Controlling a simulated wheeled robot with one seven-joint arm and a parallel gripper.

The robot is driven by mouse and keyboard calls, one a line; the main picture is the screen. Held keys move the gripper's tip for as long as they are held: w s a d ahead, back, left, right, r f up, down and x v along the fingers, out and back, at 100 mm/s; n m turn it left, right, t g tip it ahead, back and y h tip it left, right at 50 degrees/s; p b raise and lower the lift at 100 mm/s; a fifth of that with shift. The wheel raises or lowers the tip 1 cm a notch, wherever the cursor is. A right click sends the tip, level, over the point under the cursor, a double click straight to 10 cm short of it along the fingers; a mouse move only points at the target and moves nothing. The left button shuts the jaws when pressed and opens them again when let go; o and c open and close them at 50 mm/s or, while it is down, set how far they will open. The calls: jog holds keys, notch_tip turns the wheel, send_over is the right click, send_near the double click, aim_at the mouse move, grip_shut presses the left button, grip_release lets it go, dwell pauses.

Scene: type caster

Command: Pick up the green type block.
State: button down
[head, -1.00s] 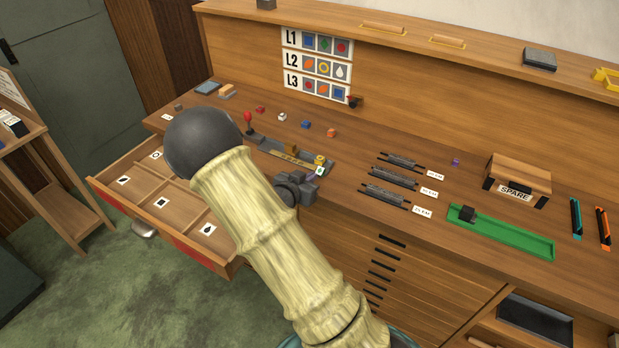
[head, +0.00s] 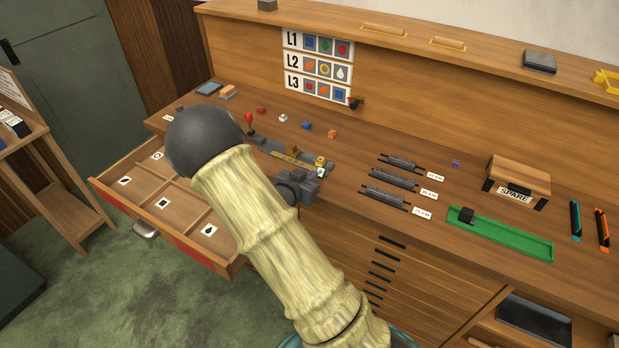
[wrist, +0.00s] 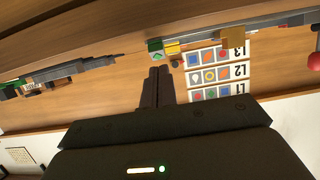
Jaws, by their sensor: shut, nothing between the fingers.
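The green type block (wrist: 155,47) shows a green face with a pale mark in the wrist view, beside a yellow block (wrist: 172,47). In the head view the green type block (head: 320,173) is a small pale block with a green mark, at the right end of the grey caster (head: 262,146). The yellow piece (head: 320,161) is just behind it. My gripper (head: 313,179) is close to the block, at its lower left in the head view. In the wrist view my gripper (wrist: 160,70) has its fingers together and empty, pointing at the block with a small gap showing.
An open drawer (head: 168,203) with marked compartments juts out at the left. Several small coloured blocks lie behind the caster. Dark rods (head: 395,179), a green tray (head: 500,235) and the SPARE box (head: 530,178) stand to the right. A picture chart (head: 318,66) hangs behind.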

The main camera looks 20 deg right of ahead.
jog(key=shift+r, duration=0.25)
jog(key=shift+r+p, duration=0.35)
jog(key=shift+r, duration=0.1)
jog(key=s+a+b, duration=0.1)
jog(key=s+a, duration=0.6)
jog(key=a, duration=0.2)
jog(key=shift+s+a+b, duration=0.2)
jog(key=shift+s+b, duration=0.05)
jog(key=shift+b, duration=0.1)
